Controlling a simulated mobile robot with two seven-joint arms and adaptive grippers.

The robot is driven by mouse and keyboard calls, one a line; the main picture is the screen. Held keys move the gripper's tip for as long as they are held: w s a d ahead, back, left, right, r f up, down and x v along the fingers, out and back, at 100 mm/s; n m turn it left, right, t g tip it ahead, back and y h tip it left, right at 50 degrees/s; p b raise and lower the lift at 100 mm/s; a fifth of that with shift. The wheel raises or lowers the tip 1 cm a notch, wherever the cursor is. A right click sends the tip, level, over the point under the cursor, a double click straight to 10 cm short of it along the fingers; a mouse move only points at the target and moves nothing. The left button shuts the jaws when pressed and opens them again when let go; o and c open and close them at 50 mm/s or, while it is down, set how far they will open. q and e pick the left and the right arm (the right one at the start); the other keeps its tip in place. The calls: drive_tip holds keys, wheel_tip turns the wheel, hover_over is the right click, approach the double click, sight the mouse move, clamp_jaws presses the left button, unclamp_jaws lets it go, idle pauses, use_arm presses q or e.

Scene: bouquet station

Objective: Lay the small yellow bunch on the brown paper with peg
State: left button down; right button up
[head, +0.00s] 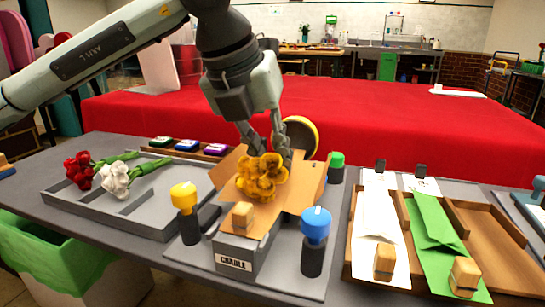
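The small yellow bunch (262,178) is at the brown paper (308,183), which is spread in the grey cradle (268,251). Its flower heads face me and its stems are hidden. A wooden peg (243,214) sits on the paper's near end. My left gripper (270,152) reaches down from above, directly behind the flower heads. Its fingers stand somewhat apart, but the bunch covers their tips, so I cannot tell whether they grip it. Whether the bunch rests on the paper is also unclear. My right gripper is not in view.
Yellow-topped (185,198), blue-topped (315,226) and green-topped (336,162) posts surround the cradle. A grey tray (110,208) at left holds red (79,170) and white (115,180) bunches. White (377,228) and green (434,232) papers with pegs lie in a wooden rack at right.

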use_arm(q)
drive_tip(key=c, duration=1)
unclamp_jaws()
drive_tip(key=shift+o, duration=0.2)
drive_tip(key=shift+r+p, duration=1.75)
drive_tip(key=shift+r, duration=1.75)
